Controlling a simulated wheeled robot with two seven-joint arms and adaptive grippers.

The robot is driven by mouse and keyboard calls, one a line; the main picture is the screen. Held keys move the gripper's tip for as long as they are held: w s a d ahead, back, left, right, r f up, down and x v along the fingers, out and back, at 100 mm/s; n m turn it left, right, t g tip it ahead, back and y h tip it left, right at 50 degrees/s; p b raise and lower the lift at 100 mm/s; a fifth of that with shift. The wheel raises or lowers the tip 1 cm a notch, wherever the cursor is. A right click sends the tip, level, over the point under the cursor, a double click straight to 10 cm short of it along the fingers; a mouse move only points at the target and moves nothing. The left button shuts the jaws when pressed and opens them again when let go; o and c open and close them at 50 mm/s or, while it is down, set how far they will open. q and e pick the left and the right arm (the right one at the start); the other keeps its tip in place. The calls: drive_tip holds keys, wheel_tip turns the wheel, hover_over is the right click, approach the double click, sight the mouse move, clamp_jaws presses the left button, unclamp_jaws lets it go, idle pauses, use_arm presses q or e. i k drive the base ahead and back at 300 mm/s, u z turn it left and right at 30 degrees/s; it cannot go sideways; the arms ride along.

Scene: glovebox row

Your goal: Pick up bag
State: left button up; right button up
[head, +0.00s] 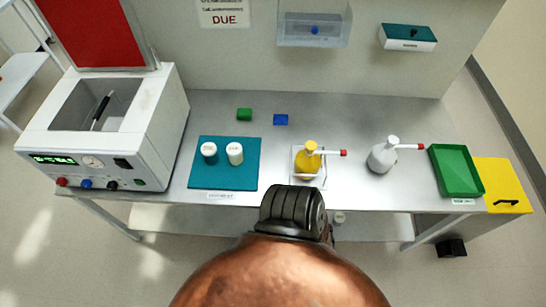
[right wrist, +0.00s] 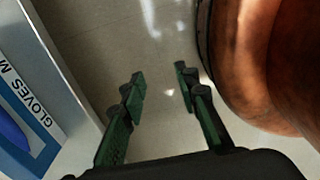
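I cannot make out a bag in either view. My right gripper (right wrist: 160,78) shows in the right wrist view, with its two dark green fingers spread apart. Nothing is between them, and pale floor shows beyond. My left gripper is in neither view. In the head view, the bench (head: 330,114) holds a small green block (head: 244,114) and a small blue block (head: 281,119) at the back. A benchtop machine (head: 158,125) with its red lid raised stands at the left; a dark bar lies in its chamber.
A teal mat (head: 222,178) holds two white-topped jars. A yellow bottle (head: 307,166), a white bottle (head: 381,158) and a green tray (head: 457,171) stand to its right. A box marked GLOVES M (right wrist: 30,110) lies left of my right gripper.

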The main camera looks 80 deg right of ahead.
sight(306, 162)
drive_tip(key=i, duration=1.15)
drive_tip(key=z, duration=1.85)
